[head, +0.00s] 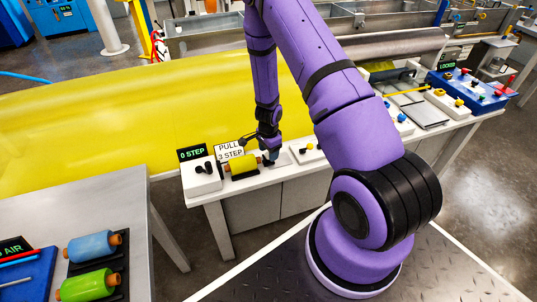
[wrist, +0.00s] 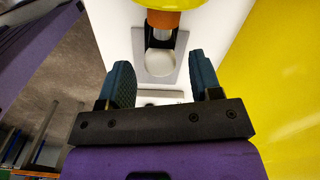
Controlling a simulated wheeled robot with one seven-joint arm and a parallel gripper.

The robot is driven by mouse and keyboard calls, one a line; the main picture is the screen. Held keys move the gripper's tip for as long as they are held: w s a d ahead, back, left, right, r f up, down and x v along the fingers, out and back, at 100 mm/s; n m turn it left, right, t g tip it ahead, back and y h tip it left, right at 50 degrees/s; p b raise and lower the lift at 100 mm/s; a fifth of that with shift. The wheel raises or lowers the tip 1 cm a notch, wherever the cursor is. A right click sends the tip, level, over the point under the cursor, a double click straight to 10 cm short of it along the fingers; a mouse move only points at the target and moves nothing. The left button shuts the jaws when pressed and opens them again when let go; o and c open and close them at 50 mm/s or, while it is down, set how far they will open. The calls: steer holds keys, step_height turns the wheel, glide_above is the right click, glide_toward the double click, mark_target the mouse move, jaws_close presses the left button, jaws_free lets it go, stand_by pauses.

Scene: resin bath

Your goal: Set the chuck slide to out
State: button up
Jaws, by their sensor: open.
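My gripper (head: 268,160) is low over the white bench, just right of a yellow roll (head: 243,164) with orange ends. In the wrist view my gripper (wrist: 160,65) has its two fingers wide apart with nothing held between them. Ahead of and between the fingers lies a grey plate (wrist: 138,45) with a pale round piece (wrist: 160,62) and a short metal shaft pointing at the roll's orange end (wrist: 163,20). This looks like the chuck slide, but I cannot tell its position for sure. A small part below the round piece is partly hidden by the gripper.
A "0 STEP" display (head: 192,154), a "PULL 3 STEP" sign (head: 229,151) and a white box with black knobs (head: 203,176) stand left. A white box with a yellow knob (head: 309,147) stands right. The yellow sheet (head: 120,120) lies behind; blue and green rolls are at lower left.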

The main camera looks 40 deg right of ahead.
steer(key=shift+f, duration=0.95)
jaws_close()
steer(key=shift+s+d, duration=0.25)
steer(key=shift+d, duration=0.7)
steer(key=shift+s+d, duration=0.25)
steer(key=shift+d, duration=0.7)
jaws_free()
steer(key=shift+d, duration=0.1)
steer(key=shift+r, duration=0.1)
